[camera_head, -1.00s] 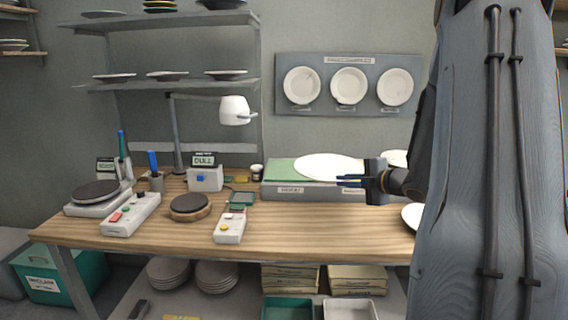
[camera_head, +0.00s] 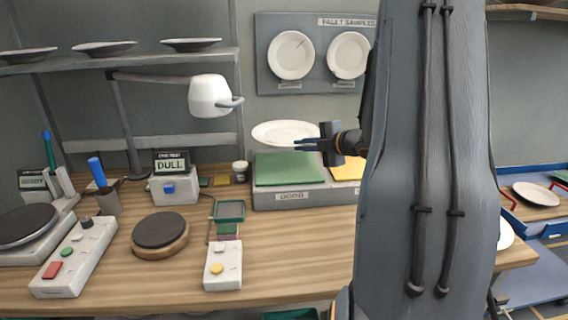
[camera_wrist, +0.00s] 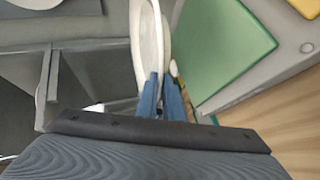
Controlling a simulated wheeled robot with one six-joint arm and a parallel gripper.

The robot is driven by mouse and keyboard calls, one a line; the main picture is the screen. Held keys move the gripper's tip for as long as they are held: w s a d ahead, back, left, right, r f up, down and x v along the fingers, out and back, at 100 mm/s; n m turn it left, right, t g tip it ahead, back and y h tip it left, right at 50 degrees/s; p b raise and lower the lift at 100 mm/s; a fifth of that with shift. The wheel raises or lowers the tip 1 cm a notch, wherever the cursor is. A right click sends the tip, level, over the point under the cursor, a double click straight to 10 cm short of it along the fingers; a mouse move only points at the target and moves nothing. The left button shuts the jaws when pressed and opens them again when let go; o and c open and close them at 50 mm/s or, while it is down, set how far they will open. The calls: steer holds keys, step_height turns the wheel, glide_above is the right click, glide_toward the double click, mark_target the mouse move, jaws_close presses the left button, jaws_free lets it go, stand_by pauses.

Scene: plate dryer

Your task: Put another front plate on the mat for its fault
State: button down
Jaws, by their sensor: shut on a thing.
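My gripper (camera_head: 300,145) is shut on the rim of a white plate (camera_head: 280,132). The plate is held in the air above and behind the green mat (camera_head: 290,167), near-level in the head view. In the wrist view the plate (camera_wrist: 146,42) shows edge-on between the blue fingers (camera_wrist: 161,97), left of the green mat (camera_wrist: 225,50). The green mat looks empty and its front label seems to read "GOOD". A yellow mat (camera_head: 346,168) lies to its right, partly hidden by my arm. A small display box (camera_head: 173,186) reads "DULL".
A fault-sample board (camera_head: 318,80) with white plates hangs on the wall. A lamp (camera_head: 209,97) stands left of the plate. The round wooden-based stand (camera_head: 160,232) and button boxes (camera_head: 75,257) occupy the table's left. The table front centre (camera_head: 295,245) is clear.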

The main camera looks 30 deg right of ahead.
mark_target(301, 180)
steer(key=shift+a+f+p, duration=0.1)
steer(key=shift+f+p, duration=1.15)
steer(key=shift+f, duration=3.6)
steer(key=c, duration=2.3)
jaws_free()
steer(key=shift+f, duration=0.1)
steer(key=shift+o, duration=0.6)
